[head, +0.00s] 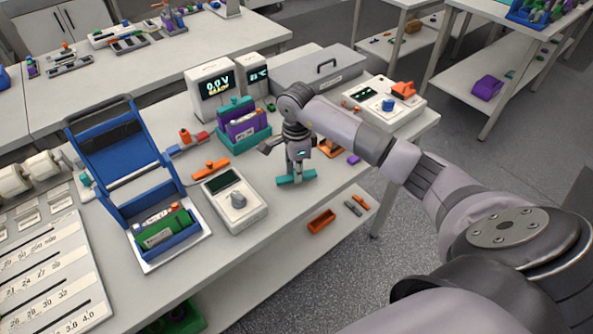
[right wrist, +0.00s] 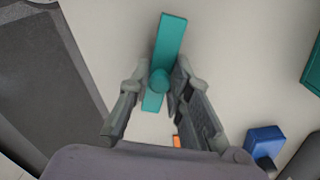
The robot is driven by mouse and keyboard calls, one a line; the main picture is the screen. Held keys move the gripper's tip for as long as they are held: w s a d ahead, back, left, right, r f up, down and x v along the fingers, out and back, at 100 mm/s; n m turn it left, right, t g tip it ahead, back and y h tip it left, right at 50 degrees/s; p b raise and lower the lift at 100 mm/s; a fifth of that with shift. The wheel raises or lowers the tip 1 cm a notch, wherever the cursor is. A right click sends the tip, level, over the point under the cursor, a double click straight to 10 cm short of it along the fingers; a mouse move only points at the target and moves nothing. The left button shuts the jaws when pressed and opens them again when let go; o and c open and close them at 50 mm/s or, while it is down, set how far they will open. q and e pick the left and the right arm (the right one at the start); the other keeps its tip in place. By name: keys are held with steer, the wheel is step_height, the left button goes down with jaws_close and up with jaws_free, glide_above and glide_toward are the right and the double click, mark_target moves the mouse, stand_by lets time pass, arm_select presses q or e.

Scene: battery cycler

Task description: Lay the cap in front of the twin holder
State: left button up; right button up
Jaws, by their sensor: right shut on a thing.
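The cap (head: 284,182) is a flat teal bar with a round knob. It also shows in the right wrist view (right wrist: 171,35), with the knob between the fingers. My right gripper (head: 297,168) points down and is shut on the cap by its knob; it also shows in the right wrist view (right wrist: 159,78). I cannot tell whether the bar touches the table. My left gripper is not in view.
A grey-white meter (head: 235,200) with a dial stands left of the cap. A blue open-lidded case (head: 118,160) is farther left. A grey box (head: 318,75) and displays (head: 212,90) stand behind.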

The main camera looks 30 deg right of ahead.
steer(key=shift+f, duration=0.5)
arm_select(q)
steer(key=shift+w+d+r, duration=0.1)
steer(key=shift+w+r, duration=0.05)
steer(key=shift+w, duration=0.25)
arm_select(e)
steer(key=shift+f, duration=0.15)
steer(key=o, duration=0.9)
steer(key=shift+c, duration=0.2)
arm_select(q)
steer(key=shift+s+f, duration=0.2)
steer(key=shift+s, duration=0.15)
